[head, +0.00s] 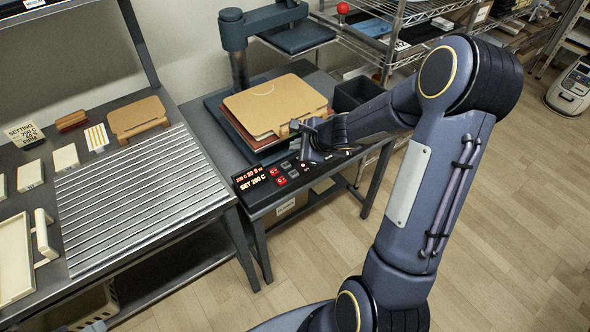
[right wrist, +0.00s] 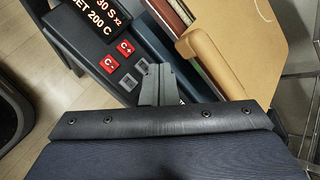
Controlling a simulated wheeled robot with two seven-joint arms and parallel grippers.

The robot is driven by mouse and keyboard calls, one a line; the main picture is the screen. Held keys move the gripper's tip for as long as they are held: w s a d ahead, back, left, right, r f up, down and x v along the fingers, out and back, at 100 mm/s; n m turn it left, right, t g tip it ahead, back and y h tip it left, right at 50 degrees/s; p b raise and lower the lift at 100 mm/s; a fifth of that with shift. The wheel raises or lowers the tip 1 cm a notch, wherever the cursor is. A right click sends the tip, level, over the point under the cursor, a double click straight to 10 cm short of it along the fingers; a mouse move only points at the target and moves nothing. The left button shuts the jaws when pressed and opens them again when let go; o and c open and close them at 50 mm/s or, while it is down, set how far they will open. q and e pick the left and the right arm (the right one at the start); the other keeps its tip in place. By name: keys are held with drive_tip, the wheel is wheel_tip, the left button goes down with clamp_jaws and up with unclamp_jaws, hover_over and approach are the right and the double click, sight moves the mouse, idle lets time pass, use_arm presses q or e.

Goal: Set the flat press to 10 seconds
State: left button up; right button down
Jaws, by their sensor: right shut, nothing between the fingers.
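The flat press (head: 237,60) stands on the dark table with its upper plate (head: 297,38) swung aside. Its front control panel (head: 262,197) has a lit display (head: 250,178), also in the right wrist view (right wrist: 95,17), with a line ending "30 S" and a line reading "SET 200 C". Red C+ (right wrist: 125,48) and C- (right wrist: 109,65) buttons sit beside the display. My right gripper (head: 304,158) is shut and empty, pointing down over the panel, right of the red buttons. In the right wrist view its fingers (right wrist: 158,82) hide part of the panel; contact cannot be told. My left gripper is out of view.
Tan boards (head: 275,103) lie on the press's lower plate behind my gripper. A dark bin (head: 357,93) stands to the right of the press. A wire shelf (head: 420,15) is behind. A ridged tray table (head: 140,190) with blocks stands left. The floor in front is clear.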

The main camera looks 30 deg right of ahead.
sight(297, 175)
drive_tip(key=shift+f, duration=0.2)
wheel_tip(297, 175, down, 8)
drive_tip(key=b, duration=0.7)
drive_tip(key=shift+b, duration=0.35)
drive_tip(key=shift+f+b, duration=0.25)
drive_tip(key=shift+b, duration=0.15)
idle(1.0)
drive_tip(key=shift+f+b, duration=0.4)
drive_tip(key=shift+b, duration=0.05)
drive_tip(key=shift+f+b, duration=0.5)
drive_tip(key=shift+b, duration=0.05)
idle(0.6)
drive_tip(key=shift+r, duration=0.1)
drive_tip(key=shift+r+p, duration=0.75)
drive_tip(key=shift+r, duration=0.05)
